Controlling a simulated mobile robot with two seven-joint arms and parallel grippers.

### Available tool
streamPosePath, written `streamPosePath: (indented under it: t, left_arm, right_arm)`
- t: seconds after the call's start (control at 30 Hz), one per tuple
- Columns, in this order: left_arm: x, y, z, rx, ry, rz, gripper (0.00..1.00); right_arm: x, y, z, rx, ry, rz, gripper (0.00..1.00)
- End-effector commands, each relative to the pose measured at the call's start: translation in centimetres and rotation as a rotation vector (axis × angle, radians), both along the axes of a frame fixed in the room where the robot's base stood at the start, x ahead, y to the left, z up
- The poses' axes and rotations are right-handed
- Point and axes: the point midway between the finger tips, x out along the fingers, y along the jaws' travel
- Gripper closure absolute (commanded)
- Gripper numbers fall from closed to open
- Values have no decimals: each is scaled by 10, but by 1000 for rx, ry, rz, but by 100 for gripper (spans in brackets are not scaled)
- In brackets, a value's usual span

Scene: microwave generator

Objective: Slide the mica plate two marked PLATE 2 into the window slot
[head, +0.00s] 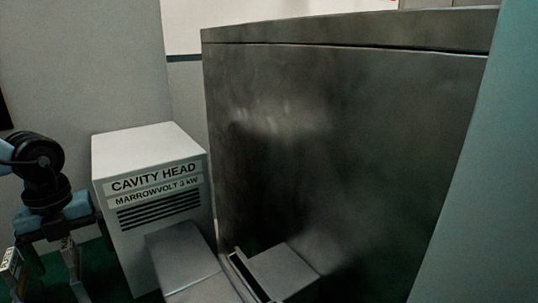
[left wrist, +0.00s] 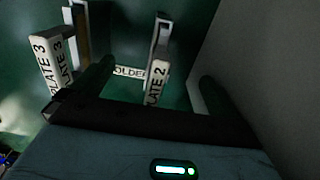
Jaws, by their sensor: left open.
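The mica plate two (left wrist: 157,88) stands upright on the green surface, its white edge label reading PLATE 2. It shows in the left wrist view between the two fingers of my left gripper (left wrist: 155,84), which is open; I cannot tell how deep the plate sits between them. In the head view my left gripper (head: 48,266) is low at the left edge, left of the cavity head. A narrow dark slot (head: 246,276) shows between grey blocks at the bottom of the head view; it looks like the window slot. My right gripper is not in view.
The plate marked PLATE 3 (left wrist: 56,66) stands left of plate two, close to my left finger. A label ending in OLDER (left wrist: 129,72) lies between them. The white CAVITY HEAD box (head: 150,185) and a tall dark metal cabinet (head: 340,150) stand right of my left gripper.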

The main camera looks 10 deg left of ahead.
Motion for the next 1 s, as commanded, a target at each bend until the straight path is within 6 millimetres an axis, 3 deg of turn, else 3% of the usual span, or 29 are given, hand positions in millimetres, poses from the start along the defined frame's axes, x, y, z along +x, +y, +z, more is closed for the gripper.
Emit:
streamPosePath:
  t: [0.83, 1.0]
  left_arm:
    - [-4, 6, 0, 0, 0, 0, 0]
    - [-4, 6, 0, 0, 0, 0, 20]
  right_arm:
    - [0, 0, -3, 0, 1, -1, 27]
    - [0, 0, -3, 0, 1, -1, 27]
